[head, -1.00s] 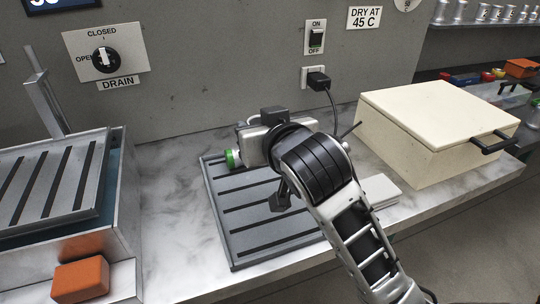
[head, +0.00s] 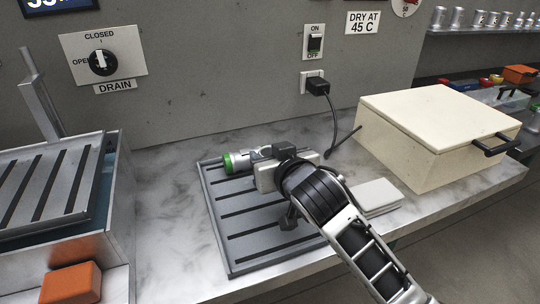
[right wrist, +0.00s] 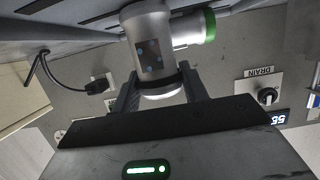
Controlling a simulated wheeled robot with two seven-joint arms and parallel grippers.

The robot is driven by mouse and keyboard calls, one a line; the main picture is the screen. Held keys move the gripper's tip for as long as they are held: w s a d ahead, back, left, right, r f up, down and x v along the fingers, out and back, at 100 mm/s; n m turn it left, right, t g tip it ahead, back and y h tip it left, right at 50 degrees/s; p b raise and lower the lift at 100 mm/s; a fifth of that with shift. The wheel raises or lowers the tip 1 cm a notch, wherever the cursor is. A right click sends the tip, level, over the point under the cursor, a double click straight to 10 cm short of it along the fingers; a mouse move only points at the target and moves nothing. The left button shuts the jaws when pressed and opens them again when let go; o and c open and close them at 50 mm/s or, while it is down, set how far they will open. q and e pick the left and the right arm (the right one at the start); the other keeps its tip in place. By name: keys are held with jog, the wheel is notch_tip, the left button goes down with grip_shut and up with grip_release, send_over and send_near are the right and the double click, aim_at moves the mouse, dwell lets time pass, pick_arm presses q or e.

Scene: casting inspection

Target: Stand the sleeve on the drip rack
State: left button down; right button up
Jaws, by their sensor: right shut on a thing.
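The sleeve (head: 243,159) is a grey metal cylinder with a side stub ringed in green, over the back left part of the drip rack (head: 236,232). The rack is a flat grey slatted tray on the counter. My right gripper (head: 263,166) is shut on the sleeve and partly hides it. In the right wrist view the sleeve (right wrist: 150,40) sits between the two dark fingers (right wrist: 158,88), its green-ringed stub pointing right. I cannot tell whether the sleeve touches the rack. My left gripper is not in view.
A cream box (head: 420,128) with a black handle stands right of the rack, a pale flat block (head: 375,196) before it. A tank with a slatted top (head: 45,185) and an orange block (head: 70,283) are at left. Most rack slats are clear.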

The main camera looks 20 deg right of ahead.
jog(key=o, duration=1.2)
jog(key=shift+f, duration=0.1)
jog(key=shift+o, duration=0.2)
jog(key=shift+s+r, duration=0.2)
jog(key=shift+s, duration=0.05)
pick_arm(q)
jog(key=p, duration=0.2)
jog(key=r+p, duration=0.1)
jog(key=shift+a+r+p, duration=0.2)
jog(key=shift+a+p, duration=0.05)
jog(key=shift+p, duration=0.15)
pick_arm(e)
jog(key=v, duration=1.1)
jog(key=shift+s, duration=0.25)
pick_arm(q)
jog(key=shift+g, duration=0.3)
pick_arm(e)
jog(key=shift+r, duration=0.1)
